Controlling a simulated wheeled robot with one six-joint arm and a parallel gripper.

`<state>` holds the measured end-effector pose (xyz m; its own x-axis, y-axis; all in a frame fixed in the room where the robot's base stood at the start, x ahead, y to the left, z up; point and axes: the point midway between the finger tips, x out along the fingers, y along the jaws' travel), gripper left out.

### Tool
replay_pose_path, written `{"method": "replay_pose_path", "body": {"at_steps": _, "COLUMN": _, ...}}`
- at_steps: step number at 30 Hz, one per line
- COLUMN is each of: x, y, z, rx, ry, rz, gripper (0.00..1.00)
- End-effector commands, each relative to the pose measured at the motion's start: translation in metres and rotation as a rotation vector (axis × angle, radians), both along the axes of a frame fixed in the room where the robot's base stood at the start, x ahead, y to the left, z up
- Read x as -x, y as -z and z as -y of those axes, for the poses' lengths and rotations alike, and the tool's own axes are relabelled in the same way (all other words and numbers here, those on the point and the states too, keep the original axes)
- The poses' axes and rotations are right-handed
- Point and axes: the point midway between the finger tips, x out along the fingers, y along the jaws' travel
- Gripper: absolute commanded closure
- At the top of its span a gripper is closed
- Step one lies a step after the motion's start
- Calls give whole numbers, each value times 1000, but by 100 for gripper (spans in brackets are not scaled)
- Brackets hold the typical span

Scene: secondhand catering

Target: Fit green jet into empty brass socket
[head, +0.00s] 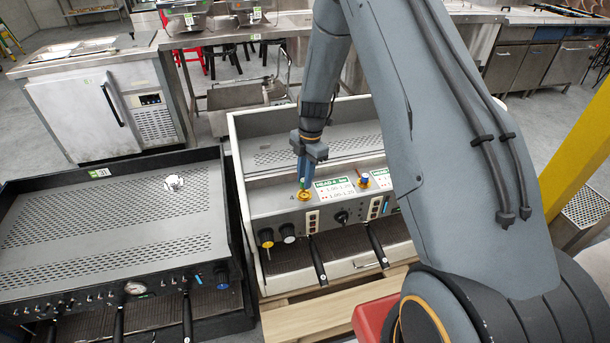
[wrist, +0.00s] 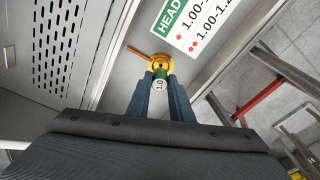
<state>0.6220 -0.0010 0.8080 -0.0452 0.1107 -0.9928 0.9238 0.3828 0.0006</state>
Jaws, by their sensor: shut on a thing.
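The green jet (wrist: 160,75), with a pale end marked 1.0, is between the two blue-grey fingers of my gripper (wrist: 160,100) in the wrist view. The fingers are shut on it. The brass socket (wrist: 148,62) is a yellow ring right behind the jet, which overlaps it. I cannot tell how deep the jet sits in it. In the head view my gripper (head: 303,182) points down at the brass socket (head: 304,196) on the machine's sloped panel, and the fingers mostly hide the jet.
A second brass socket holding a blue-topped jet (head: 365,180) is to the right, past a green-headed card (head: 335,190). Knobs (head: 266,237) and black handles (head: 318,260) are below. The machine's raised side wall (head: 240,190) is close on the left. A black machine (head: 110,230) stands beyond it.

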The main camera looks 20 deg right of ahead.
Motion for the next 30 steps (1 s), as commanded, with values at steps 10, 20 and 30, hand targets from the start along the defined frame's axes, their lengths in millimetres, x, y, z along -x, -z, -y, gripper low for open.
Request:
{"method": "replay_pose_path", "body": {"at_steps": 10, "x": 0, "y": 19, "z": 0, "rx": 0, "ry": 1, "rz": -1, "gripper": 100}}
{"method": "replay_pose_path", "body": {"at_steps": 20, "x": -1, "y": 30, "z": 0, "rx": 0, "ry": 1, "rz": 1, "gripper": 100}}
{"method": "replay_pose_path", "body": {"at_steps": 30, "x": 0, "y": 30, "z": 0, "rx": 0, "ry": 0, "rz": 0, "gripper": 74}}
